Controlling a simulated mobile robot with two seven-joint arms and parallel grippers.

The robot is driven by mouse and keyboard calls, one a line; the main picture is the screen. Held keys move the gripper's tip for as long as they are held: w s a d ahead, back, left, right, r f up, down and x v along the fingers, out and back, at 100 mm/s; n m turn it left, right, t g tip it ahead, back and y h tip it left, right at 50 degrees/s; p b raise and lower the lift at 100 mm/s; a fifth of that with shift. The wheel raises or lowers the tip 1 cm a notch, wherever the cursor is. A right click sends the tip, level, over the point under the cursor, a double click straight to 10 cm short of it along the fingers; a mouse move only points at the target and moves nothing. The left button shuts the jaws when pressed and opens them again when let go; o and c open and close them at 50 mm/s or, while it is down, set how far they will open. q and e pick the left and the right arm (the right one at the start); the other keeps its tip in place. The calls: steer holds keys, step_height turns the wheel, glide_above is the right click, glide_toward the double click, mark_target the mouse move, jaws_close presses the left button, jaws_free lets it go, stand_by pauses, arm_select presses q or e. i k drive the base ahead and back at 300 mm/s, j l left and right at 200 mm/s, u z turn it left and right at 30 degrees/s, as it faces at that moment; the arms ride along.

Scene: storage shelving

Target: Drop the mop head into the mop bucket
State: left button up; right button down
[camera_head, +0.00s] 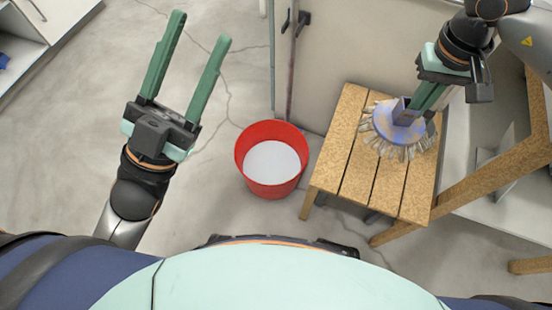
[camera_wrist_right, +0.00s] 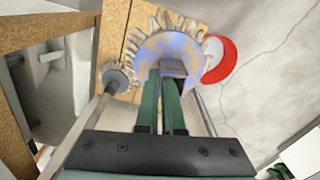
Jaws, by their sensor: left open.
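The mop head (camera_head: 392,122), a blue-purple disc with grey-white bristles around its rim, is over the wooden slatted stool (camera_head: 353,150) at the right. I cannot tell whether it touches the stool. My right gripper (camera_head: 420,102) has its fingers close together on the mop head's grey socket. In the right wrist view the fingers (camera_wrist_right: 161,85) reach the socket of the mop head (camera_wrist_right: 168,48) and hide part of it. The red mop bucket (camera_head: 271,187) stands on the floor left of the stool, pale inside; its rim shows in the wrist view (camera_wrist_right: 229,60). My left gripper (camera_head: 200,30) is open and empty, left of the bucket.
A wooden-framed shelf (camera_head: 485,190) stands right of the stool. A panel with metal poles (camera_head: 292,60) rises behind the bucket and stool. A small round brush (camera_wrist_right: 115,77) shows in the wrist view. The cracked grey floor (camera_head: 80,130) is clear at the left.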

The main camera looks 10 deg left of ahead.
mark_target(276, 172)
steer(key=i+j+z, duration=0.15)
steer(key=j, duration=0.25)
steer(key=i+j+z, duration=0.1)
steer(key=j, duration=0.3)
steer(key=i+j+z, duration=0.15)
steer(key=j, duration=0.25)
steer(key=j+z, duration=0.1)
steer(key=j, duration=0.3)
